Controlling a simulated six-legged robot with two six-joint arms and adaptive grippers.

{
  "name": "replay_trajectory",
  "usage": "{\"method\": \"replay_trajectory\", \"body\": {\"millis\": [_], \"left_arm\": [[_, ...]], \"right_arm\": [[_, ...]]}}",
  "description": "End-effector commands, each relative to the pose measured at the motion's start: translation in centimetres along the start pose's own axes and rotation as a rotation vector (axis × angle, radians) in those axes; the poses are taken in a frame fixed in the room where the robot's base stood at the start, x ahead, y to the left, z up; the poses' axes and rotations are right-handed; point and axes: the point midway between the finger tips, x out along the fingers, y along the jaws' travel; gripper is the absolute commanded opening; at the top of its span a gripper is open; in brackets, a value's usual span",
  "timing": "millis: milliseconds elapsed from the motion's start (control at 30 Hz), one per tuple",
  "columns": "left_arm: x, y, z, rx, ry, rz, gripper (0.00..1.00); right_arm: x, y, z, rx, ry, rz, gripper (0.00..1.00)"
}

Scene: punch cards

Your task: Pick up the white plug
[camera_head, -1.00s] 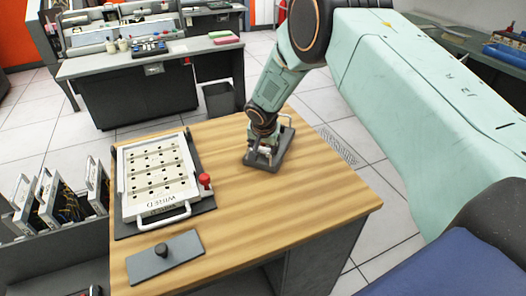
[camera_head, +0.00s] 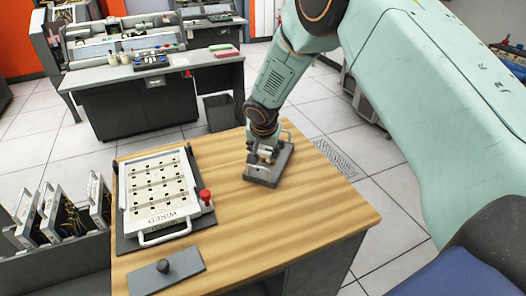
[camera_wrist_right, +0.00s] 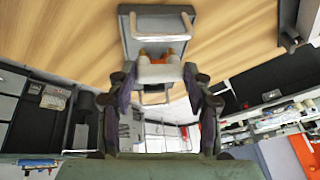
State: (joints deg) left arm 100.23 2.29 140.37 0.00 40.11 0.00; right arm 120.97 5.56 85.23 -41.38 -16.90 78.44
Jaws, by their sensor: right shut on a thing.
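The white plug (camera_wrist_right: 160,73), with an orange band, sits at a grey base plate (camera_wrist_right: 140,40) in the right wrist view. My right gripper (camera_wrist_right: 160,84) has its two fingers on either side of the plug and is shut on it. In the head view, my right gripper (camera_head: 262,152) points down over the grey base plate (camera_head: 268,176) on the wooden table, and the plug is mostly hidden by it. I cannot tell whether the plug is clear of the plate. My left gripper is not in view.
The wooden table (camera_head: 320,215) holds a white punched panel (camera_head: 160,190) with a red knob (camera_head: 205,195) and a grey plate with a black knob (camera_head: 166,270). Framed boards (camera_head: 45,205) stand at the left. The table's right side is clear.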

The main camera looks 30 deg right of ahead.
Motion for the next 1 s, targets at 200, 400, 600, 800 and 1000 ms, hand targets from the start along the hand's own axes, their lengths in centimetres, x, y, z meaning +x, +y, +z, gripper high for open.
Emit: {"method": "replay_trajectory", "body": {"millis": [200, 400, 600, 800, 1000], "left_arm": [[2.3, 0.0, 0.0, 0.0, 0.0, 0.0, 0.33], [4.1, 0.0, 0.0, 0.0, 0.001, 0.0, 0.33], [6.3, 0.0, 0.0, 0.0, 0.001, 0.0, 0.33], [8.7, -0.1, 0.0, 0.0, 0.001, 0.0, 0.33], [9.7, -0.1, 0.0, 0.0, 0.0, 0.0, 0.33]], "right_arm": [[-0.5, 0.5, 1.7, -0.002, 0.001, -0.002, 0.3], [-1.1, 1.1, 3.2, -0.001, 0.002, -0.002, 0.3], [-2.0, 1.7, 5.1, -0.002, 0.002, -0.003, 0.3], [-3.4, 2.8, 7.9, -0.004, 0.004, -0.002, 0.3], [-5.0, 4.0, 10.9, -0.004, 0.004, 0.0, 0.3]]}}
